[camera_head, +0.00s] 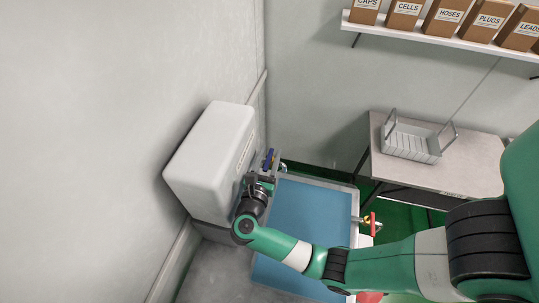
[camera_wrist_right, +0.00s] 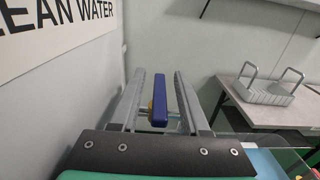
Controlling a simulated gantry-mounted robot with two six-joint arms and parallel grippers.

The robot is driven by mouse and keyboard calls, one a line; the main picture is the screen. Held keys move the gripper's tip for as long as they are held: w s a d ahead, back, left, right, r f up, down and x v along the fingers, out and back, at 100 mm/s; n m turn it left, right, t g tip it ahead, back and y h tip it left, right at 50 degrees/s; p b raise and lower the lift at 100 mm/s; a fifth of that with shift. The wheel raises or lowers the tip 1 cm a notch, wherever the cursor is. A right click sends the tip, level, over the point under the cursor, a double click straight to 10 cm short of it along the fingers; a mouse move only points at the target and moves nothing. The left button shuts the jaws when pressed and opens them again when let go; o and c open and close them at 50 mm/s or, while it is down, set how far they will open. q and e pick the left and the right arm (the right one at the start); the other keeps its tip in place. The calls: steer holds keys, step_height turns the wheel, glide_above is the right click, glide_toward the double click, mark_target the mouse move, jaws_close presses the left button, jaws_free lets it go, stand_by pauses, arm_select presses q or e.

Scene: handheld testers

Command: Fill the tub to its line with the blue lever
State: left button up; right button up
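The blue lever (camera_head: 269,158) is on the front of the pale tank (camera_head: 212,150) at the left wall. My right gripper (camera_head: 262,178) is at the lever, its arm reaching in from the right. In the right wrist view, the blue lever (camera_wrist_right: 158,104) stands upright between the two grey fingers (camera_wrist_right: 160,103) of this gripper. The gripper is open, with a gap visible on each side of the lever. I cannot make out a tub with a fill line; my arm hides part of the area below the tank. My left gripper is not in view.
A blue surface (camera_head: 312,212) with a grey rim lies below my arm. A red lever (camera_head: 372,222) is at its right edge. A ribbed grey basket (camera_head: 409,146) with wire handles stands on a side table (camera_head: 470,165). Labelled boxes (camera_head: 446,18) sit on a wall shelf.

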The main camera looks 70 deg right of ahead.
jaws_close()
stand_by(1.2)
